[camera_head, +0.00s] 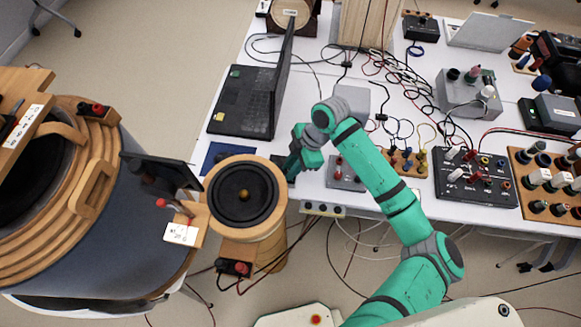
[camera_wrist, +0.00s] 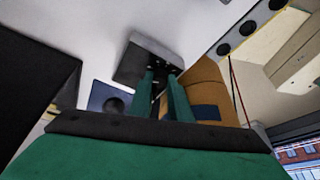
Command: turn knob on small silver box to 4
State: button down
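In the wrist view a small silver box (camera_wrist: 145,62) stands ahead of my gripper (camera_wrist: 161,76), with small dark parts along its near face. I cannot make out a separate knob or any number scale. My two green fingers are apart, their tips overlapping the box's near face in the picture; I cannot tell if they touch it. In the head view my gripper (camera_head: 290,168) is low at the table's left front, just right of the round speaker (camera_head: 244,192). A grey box with red parts (camera_head: 345,175) lies right of it; I cannot tell if it is the same box.
A larger grey box (camera_head: 455,96), a black panel (camera_head: 476,188) and tangled cables fill the table's right. The speaker's wooden body (camera_wrist: 207,88) is close on the right in the wrist view.

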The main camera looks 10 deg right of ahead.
jog(key=shift+m, duration=0.3)
jog(key=m+t, duration=0.1)
jog(key=m, duration=0.1)
jog(key=m+t, duration=0.1)
jog(key=m, duration=0.1)
jog(key=shift+s+a+m, duration=0.1)
jog(key=shift+s+m, duration=0.1)
jog(key=shift+m, duration=0.1)
jog(key=m+h, duration=0.1)
jog(key=m, duration=0.1)
jog(key=m+t, duration=0.1)
jog(key=m, duration=0.2)
jog(key=shift+s+t+h, duration=0.1)
jog(key=shift+t+h, duration=0.2)
jog(key=shift+h, duration=0.1)
jog(key=shift+m, duration=0.3)
jog(key=c, duration=1.6)
grip_release()
jog(key=v, duration=1.1)
jog(key=shift+a, duration=0.1)
